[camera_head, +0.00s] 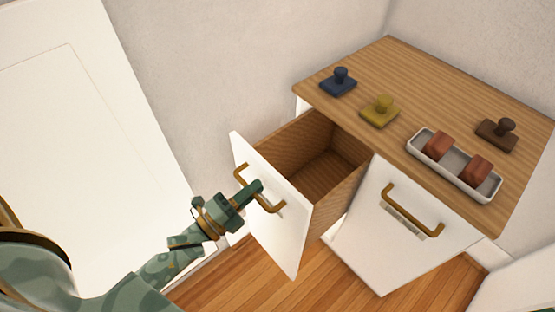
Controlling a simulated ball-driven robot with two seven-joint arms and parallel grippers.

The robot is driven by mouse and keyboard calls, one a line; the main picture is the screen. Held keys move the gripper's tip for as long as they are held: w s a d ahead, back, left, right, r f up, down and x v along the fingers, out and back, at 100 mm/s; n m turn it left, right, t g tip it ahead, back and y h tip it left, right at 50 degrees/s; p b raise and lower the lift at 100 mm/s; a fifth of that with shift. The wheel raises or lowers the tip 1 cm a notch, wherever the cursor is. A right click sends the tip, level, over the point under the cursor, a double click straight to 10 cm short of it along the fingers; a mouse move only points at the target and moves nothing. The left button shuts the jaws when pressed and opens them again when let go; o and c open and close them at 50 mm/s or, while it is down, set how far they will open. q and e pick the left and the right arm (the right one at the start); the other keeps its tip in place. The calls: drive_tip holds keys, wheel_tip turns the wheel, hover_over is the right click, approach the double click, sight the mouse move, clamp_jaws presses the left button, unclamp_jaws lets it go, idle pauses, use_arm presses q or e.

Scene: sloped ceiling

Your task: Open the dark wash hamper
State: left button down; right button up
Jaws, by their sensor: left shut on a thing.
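A white cabinet with a wooden top (440,85) holds two white fronts side by side. The left front (285,235) stands out from the cabinet, and the wooden bin (325,170) behind it is open to view and looks empty. My left gripper (254,191) is shut on the brass handle (270,206) of this front. The right front (375,240) has its own brass handle (415,212) with a small plate under it, too small to read. No marking shows on the left front, so I cannot tell which is the dark wash hamper. My right gripper is out of view.
On the top stand a blue stamp-like piece (338,83), a yellow one (380,111), a brown one (497,134) and a white tray (455,178) with two reddish blocks. A white panelled surface (85,110) is at the left. Wooden floor (225,285) shows below.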

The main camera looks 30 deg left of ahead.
use_arm(q)
drive_tip(key=r+p+v, duration=0.1)
drive_tip(key=r+v, duration=0.1)
drive_tip(key=v, duration=0.8)
drive_tip(key=shift+s+a, duration=0.15)
drive_tip(key=shift+s, duration=0.45)
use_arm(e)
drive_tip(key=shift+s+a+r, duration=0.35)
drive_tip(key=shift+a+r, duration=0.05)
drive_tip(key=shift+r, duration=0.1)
use_arm(q)
drive_tip(key=shift+f, duration=0.1)
drive_tip(key=c, duration=1.6)
unclamp_jaws()
drive_tip(key=shift+o, duration=0.2)
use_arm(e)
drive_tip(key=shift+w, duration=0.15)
use_arm(q)
drive_tip(key=shift+s, duration=0.1)
drive_tip(key=v, duration=1.6)
drive_tip(key=shift+p, duration=0.4)
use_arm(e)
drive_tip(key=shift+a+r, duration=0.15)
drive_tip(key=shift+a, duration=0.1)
